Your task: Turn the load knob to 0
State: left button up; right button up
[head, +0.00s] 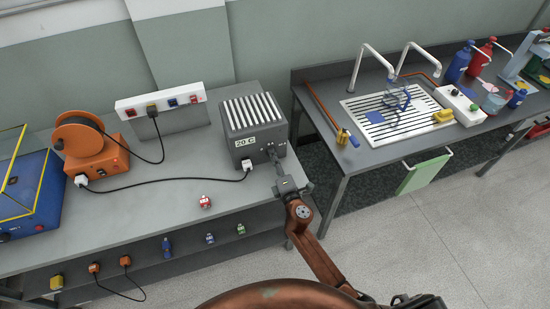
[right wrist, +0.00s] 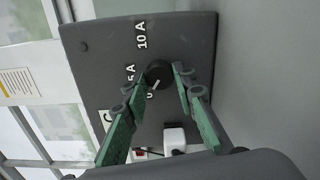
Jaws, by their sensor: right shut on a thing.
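The load box (head: 254,128) is a dark grey box with a slatted top and a "20 C" label, on the left bench. Its dark round load knob (right wrist: 158,72) shows in the right wrist view, with a white pointer line running towards the partly hidden "0" mark. The marks "5 A" and "10 A" stand beside it. My right gripper (right wrist: 160,78) has its green fingers on either side of the knob, shut on it. In the head view the right gripper (head: 271,156) reaches the box's front, and the knob is hidden there. My left gripper is out of view.
A white plug (right wrist: 174,138) sits in the box face close to the fingers, with a black cable (head: 165,182) running to the orange reel unit (head: 92,150). A small red tag-like item (head: 205,202) lies at the bench's front edge. A sink bench (head: 335,150) stands to the right.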

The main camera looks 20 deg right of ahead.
jog(key=shift+f+n, duration=0.1)
jog(key=shift+n, duration=0.4)
jog(key=o, duration=1.2)
jog(key=shift+c, duration=0.2)
jog(key=s, duration=1.2)
jog(key=shift+d, duration=0.2)
